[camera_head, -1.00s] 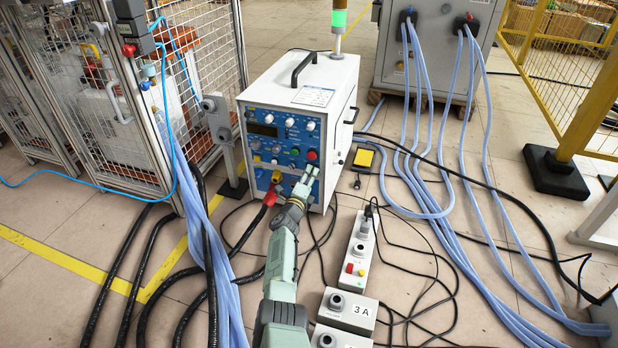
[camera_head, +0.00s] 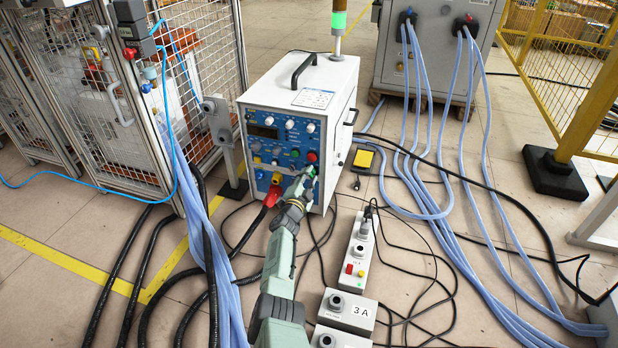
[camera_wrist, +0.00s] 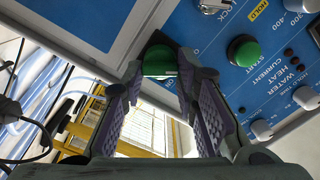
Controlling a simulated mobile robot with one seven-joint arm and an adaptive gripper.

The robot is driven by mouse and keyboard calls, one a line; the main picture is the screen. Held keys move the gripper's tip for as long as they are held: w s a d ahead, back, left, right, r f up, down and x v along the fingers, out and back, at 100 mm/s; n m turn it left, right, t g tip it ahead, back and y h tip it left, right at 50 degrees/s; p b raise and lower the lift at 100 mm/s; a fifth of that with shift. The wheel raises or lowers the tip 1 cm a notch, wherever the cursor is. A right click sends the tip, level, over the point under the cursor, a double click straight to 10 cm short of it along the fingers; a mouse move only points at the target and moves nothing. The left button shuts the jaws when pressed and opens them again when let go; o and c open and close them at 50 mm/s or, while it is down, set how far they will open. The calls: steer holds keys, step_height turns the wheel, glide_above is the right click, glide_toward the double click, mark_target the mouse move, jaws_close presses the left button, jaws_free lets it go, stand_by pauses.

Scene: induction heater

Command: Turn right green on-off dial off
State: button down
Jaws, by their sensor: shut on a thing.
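The right green on-off dial (camera_wrist: 160,62) sits at the panel's corner in the wrist view, between my two fingertips. My gripper (camera_wrist: 158,80) is shut on its sides, and the fingers hide part of it. In the head view my gripper (camera_head: 307,176) reaches the lower right of the blue front panel (camera_head: 262,128) of the white heater box (camera_head: 335,85). A separate green START button (camera_wrist: 243,50) is to the right of the dial in the wrist view, apart from my fingers.
A red button (camera_head: 311,157) sits just above my gripper. Several white knobs and a display (camera_head: 262,131) are on the panel. Black and red cables hang below it. A grey-white control box (camera_head: 355,260) stands on the floor to the right. A wire-mesh fence (camera_head: 200,60) is at left.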

steer(key=shift+n, duration=1)
steer(key=c, duration=1.2)
jaws_free()
steer(key=shift+c, duration=0.2)
